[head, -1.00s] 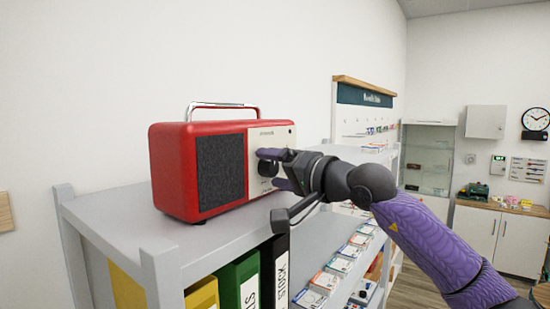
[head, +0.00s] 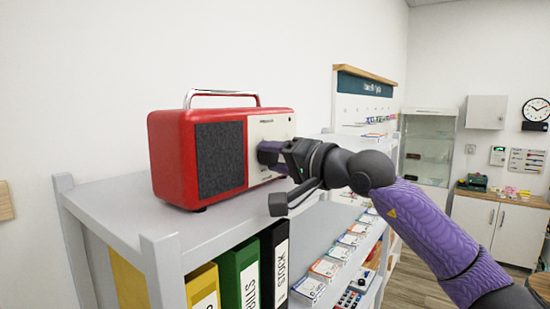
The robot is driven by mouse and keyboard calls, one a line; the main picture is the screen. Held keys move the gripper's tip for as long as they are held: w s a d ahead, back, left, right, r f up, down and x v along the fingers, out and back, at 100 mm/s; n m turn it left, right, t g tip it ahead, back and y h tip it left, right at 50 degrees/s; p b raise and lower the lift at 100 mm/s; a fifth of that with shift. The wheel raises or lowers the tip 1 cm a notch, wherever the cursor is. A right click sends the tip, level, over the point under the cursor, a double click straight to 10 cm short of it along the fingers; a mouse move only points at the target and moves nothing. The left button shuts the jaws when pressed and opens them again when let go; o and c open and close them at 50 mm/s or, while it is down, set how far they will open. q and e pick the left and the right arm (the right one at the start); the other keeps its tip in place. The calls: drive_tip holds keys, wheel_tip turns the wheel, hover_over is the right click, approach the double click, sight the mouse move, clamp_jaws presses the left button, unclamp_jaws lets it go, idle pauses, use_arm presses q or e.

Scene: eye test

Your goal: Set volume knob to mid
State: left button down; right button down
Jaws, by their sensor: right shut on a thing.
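A red radio (head: 175,165) with a silver handle and a dark speaker grille stands on top of the grey shelf unit (head: 135,208). Its cream front panel (head: 269,130) faces my right gripper (head: 268,155). The right gripper's purple fingers are at the panel, shut on the volume knob, which the fingers and wrist hide. I cannot read the knob's pointer or any scale marks. My left gripper is not in view.
Yellow, green and black binders (head: 275,268) stand on the shelf below the radio. Small boxed goods (head: 325,268) lie on a lower shelf to the right. A wall clock (head: 536,110) and cabinets are far right. The shelf top in front of the radio is clear.

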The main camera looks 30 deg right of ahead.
drive_tip(key=m, duration=0.5)
drive_tip(key=shift+m+g, duration=0.3)
drive_tip(key=m, duration=0.5)
drive_tip(key=shift+r+g+y, duration=0.15)
drive_tip(key=shift+g+y, duration=0.15)
drive_tip(key=m, duration=0.3)
drive_tip(key=m+p, duration=0.1)
drive_tip(key=m, duration=0.2)
drive_tip(key=shift+d+g+y, duration=0.15)
drive_tip(key=shift+g+y, duration=0.15)
drive_tip(key=shift+y, duration=0.1)
drive_tip(key=shift+w+m+y+p, duration=0.1)
drive_tip(key=shift+m+y+p, duration=0.25)
drive_tip(key=shift+m, duration=1.95)
drive_tip(key=shift+c, duration=0.9)
unclamp_jaws()
drive_tip(key=shift+d, duration=0.1)
